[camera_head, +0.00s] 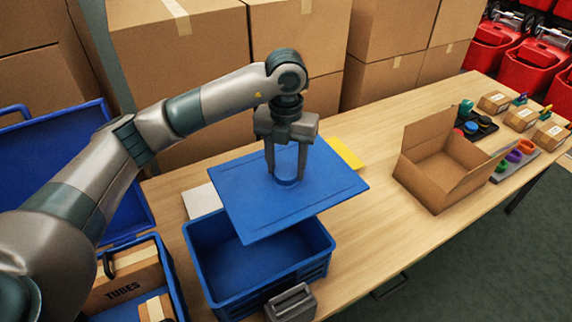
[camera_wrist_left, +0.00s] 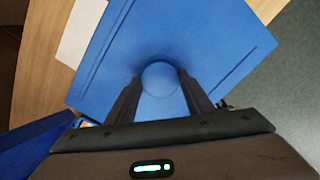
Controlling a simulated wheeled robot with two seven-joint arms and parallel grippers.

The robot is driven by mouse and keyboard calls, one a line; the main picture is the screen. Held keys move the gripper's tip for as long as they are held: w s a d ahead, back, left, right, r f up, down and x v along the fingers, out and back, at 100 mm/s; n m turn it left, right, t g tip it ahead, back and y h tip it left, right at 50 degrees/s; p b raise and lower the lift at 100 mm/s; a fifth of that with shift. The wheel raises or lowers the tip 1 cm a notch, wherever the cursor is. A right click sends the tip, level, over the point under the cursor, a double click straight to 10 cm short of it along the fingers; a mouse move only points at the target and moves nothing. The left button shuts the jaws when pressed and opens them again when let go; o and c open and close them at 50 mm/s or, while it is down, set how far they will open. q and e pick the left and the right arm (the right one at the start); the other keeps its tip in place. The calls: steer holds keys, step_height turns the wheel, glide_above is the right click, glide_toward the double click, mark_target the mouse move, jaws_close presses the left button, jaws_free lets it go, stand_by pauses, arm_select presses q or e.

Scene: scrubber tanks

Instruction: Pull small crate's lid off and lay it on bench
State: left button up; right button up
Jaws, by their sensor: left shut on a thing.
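The small crate (camera_head: 215,262) is blue and stands on the wooden bench (camera_head: 355,218), its inside partly showing. Its flat blue lid (camera_head: 250,212) is above the crate's back part, clear of the front rim and slightly tilted. My left gripper (camera_head: 288,180) points down and is shut on the round knob in the middle of the lid. In the left wrist view the lid (camera_wrist_left: 215,45) fills much of the picture, with the knob (camera_wrist_left: 160,78) between the two fingers (camera_wrist_left: 160,90). The lid hides part of the bench behind the crate. My right gripper is not in view.
An open cardboard box (camera_head: 437,168) stands right of the lid, with bare bench between. A yellow item (camera_head: 346,152) and a pale sheet (camera_head: 201,200) lie partly under the lid. A grey object (camera_head: 291,303) is at the crate's front. Stacked cartons (camera_head: 185,85) stand behind.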

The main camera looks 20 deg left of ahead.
mark_target(286, 171)
arm_select(q)
steer(key=shift+r+p, duration=0.45)
steer(key=shift+r, duration=0.7)
stand_by(0.9)
steer(key=shift+r+p, duration=1)
steer(key=shift+r, duration=1.3)
